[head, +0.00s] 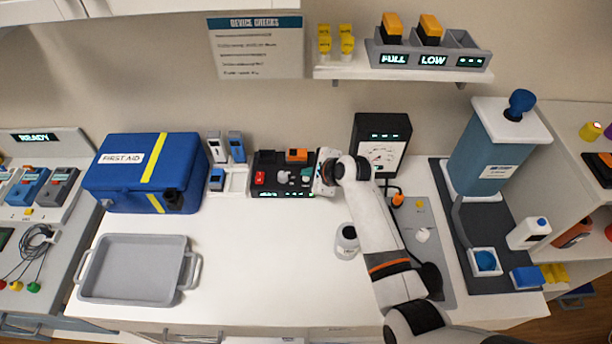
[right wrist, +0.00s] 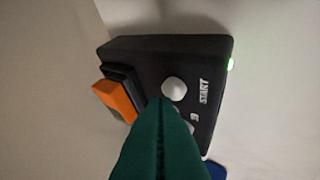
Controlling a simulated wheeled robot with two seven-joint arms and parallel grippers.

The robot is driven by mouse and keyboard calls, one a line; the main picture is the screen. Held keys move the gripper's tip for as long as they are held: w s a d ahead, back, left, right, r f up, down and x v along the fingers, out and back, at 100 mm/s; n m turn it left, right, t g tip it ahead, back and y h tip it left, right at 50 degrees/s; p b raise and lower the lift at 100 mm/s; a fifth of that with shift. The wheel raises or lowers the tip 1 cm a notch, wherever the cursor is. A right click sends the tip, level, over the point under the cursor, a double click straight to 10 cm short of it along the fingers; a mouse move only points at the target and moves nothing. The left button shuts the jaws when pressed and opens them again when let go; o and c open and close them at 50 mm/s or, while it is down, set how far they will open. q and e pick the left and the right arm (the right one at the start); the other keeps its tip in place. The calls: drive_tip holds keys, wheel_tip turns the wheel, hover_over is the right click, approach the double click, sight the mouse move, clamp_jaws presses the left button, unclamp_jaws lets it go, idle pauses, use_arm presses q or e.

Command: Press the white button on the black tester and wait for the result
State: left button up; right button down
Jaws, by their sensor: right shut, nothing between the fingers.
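The black tester (head: 270,188) stands at the back of the white counter, with a red switch at its left, an orange block (head: 297,155) in its top and lit green text along its front. Its white button (head: 283,177) shows on top. In the right wrist view the tester (right wrist: 150,55) bears the label START, a lit green light and the round white button (right wrist: 174,88). My right gripper (right wrist: 162,108) is shut and empty, its green fingertips just beside the button in that picture; I cannot tell if they touch. They partly hide another pale round part. My left gripper is not in view.
A black gauge meter (head: 396,128) stands right of the tester. A blue first aid box (head: 133,185) and grey tray (head: 135,270) are on the left. The middle of the counter is clear.

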drive_tip(key=shift+f, duration=0.5)
idle(0.5)
drive_tip(key=shift+r, duration=0.1)
drive_tip(key=shift+r+p, duration=0.85)
drive_tip(key=shift+p, duration=0.3)
